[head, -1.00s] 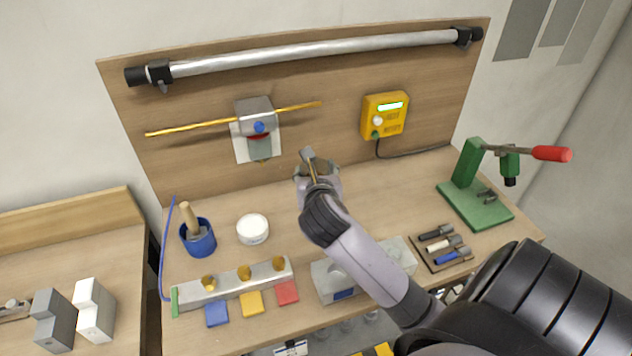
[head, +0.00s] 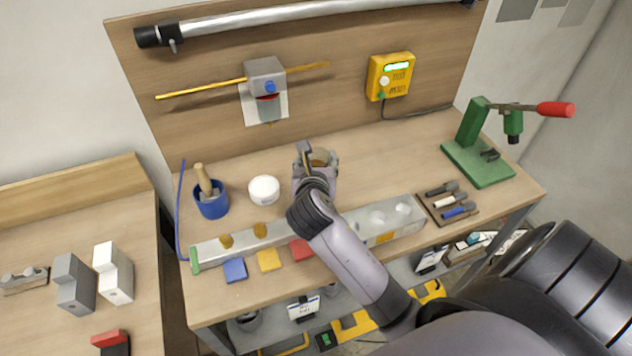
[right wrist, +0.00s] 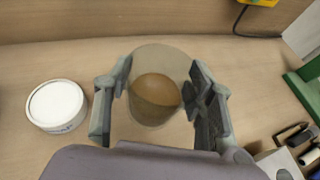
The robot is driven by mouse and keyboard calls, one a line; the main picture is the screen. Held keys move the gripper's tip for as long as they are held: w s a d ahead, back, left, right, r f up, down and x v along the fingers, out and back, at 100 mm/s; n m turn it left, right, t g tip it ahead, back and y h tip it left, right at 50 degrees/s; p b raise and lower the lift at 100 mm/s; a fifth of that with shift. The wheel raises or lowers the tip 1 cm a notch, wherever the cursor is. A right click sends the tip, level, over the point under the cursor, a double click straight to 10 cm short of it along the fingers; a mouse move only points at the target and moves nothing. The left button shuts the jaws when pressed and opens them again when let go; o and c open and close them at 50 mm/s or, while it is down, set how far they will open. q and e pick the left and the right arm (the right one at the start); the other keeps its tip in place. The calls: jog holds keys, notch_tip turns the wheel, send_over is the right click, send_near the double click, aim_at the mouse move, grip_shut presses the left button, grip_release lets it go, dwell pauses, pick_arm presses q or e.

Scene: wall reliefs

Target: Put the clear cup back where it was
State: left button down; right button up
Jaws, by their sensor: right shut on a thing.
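The clear cup (right wrist: 153,57) shows in the right wrist view as a see-through cup with a brown rounded shape in it. My right gripper (right wrist: 158,92) has its two fingers on either side of the cup and is shut on it. In the head view my right gripper (head: 318,162) is over the back middle of the workbench, and the cup is mostly hidden by the hand. I cannot tell whether the cup touches the bench. My left gripper is not in view.
A white round tub (head: 264,190) and a blue pot with a pestle (head: 211,204) stand to the left. A metal rail (head: 215,250) and a grey block with round holes (head: 395,220) lie in front. A green press (head: 480,150) stands at the right. A yellow box (head: 390,76) is on the back panel.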

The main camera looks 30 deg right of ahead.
notch_tip(320, 180, down, 3)
jog(key=shift+r, duration=0.1)
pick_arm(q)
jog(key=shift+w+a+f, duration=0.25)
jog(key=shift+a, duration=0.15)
pick_arm(e)
jog(key=shift+f, duration=1.9)
jog(key=shift+f, duration=0.15)
jog(key=o, duration=1.2)
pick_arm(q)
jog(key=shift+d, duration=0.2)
pick_arm(e)
jog(key=shift+o, duration=0.2)
jog(key=shift+r, duration=0.2)
pick_arm(q)
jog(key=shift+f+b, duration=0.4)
jog(key=shift+b, duration=0.25)
pick_arm(e)
jog(key=v, duration=1.2)
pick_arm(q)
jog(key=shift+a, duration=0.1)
pick_arm(e)
jog(key=shift+a+f, duration=0.1)
jog(key=shift+f, duration=0.1)
